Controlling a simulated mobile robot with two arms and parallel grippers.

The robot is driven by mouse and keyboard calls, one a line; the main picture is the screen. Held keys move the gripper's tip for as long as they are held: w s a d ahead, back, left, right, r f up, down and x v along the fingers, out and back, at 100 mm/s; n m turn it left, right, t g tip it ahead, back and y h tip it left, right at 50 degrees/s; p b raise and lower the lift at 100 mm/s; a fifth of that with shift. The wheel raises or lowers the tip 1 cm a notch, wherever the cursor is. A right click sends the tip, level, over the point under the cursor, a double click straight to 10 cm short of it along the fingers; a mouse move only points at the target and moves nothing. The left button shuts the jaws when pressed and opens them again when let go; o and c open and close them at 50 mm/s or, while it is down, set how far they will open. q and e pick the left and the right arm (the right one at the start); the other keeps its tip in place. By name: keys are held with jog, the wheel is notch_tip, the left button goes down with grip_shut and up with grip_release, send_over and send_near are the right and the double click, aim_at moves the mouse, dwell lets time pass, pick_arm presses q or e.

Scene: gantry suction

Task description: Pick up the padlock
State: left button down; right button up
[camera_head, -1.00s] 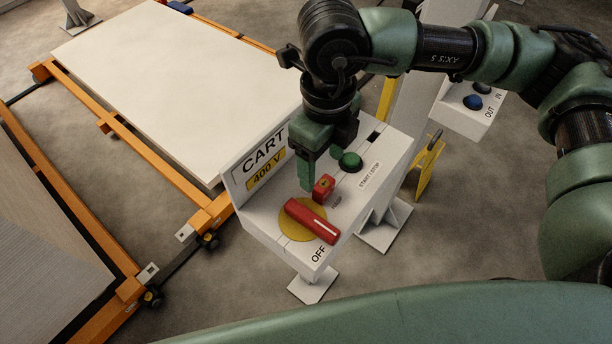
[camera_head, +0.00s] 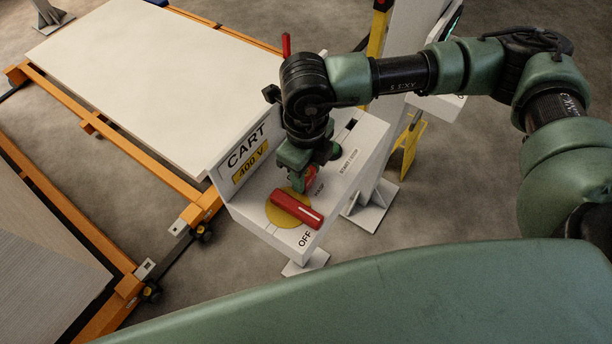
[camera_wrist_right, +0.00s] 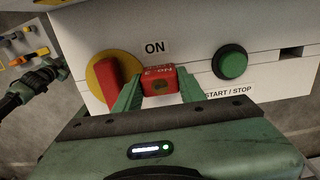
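The padlock is a small red block on the top face of the white control box (camera_head: 347,178). In the right wrist view the padlock (camera_wrist_right: 160,80) shows between the two green fingertips of my right gripper (camera_wrist_right: 160,84). One finger is on each side of it, very close. I cannot tell whether they touch or grip it. In the head view my right gripper (camera_head: 305,178) points down at the box and hides much of the padlock (camera_head: 311,176). My left gripper is not in view.
The red rotary handle (camera_head: 297,208) on its yellow disc is close beside the padlock, its white-lined end towards OFF. A green button (camera_wrist_right: 230,62) is on the other side. A pale sheet on an orange-framed cart (camera_head: 150,80) is behind the box, left.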

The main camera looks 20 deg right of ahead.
grip_shut()
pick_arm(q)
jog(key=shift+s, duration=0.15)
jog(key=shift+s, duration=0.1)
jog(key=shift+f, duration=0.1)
pick_arm(e)
jog(key=shift+r, duration=0.15)
